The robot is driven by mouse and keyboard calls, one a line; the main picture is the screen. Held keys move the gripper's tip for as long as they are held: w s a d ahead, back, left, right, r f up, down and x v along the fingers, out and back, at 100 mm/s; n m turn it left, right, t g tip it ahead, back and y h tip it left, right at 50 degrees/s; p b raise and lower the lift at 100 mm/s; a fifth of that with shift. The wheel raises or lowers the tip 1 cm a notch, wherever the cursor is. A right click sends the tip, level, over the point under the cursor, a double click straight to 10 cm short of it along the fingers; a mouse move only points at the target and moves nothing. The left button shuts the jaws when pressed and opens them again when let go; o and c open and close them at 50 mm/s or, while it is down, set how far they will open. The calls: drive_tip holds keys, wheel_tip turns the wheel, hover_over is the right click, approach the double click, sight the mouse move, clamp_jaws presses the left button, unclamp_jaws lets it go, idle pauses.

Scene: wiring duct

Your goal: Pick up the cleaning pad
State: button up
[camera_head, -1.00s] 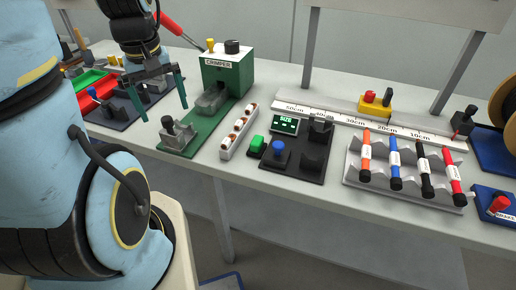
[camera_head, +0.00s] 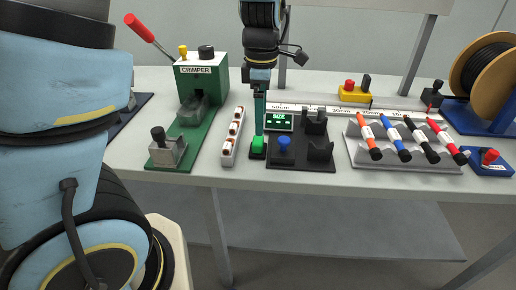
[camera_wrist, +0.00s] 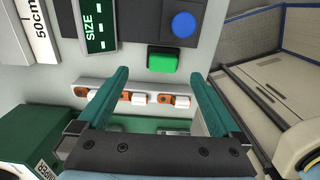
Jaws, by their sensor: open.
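The cleaning pad looks to be the small green block (camera_head: 257,144) on a small black base beside the black gauge station. In the wrist view the green block (camera_wrist: 164,60) lies just beyond my fingertips, roughly centred between them. My gripper (camera_head: 260,128) points down above the block, its teal fingers seen edge-on in the head view. The wrist view shows my gripper (camera_wrist: 157,76) wide open with nothing between the fingers. I cannot tell exactly how much height separates the tips from the block.
A white strip with sockets (camera_head: 233,138) stands close left of the block, and the green crimper (camera_head: 201,83) farther left. The station's blue button (camera_head: 284,146) and black cradles (camera_head: 319,151) are close right. A rack of coloured pens (camera_head: 397,160) stands farther right.

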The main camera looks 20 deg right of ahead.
sight(260, 140)
wheel_tip(260, 140, down, 3)
drive_tip(key=shift+r, duration=0.1)
drive_tip(key=shift+s+a+f+p, duration=0.15)
drive_tip(key=shift+f, duration=1.15)
drive_tip(key=shift+s+a+f+p, duration=0.1)
drive_tip(key=shift+f+p, duration=0.05)
drive_tip(key=shift+f, duration=1.15)
drive_tip(key=c, duration=1.4)
wheel_tip(260, 140, up, 10)
drive_tip(key=shift+r, duration=0.1)
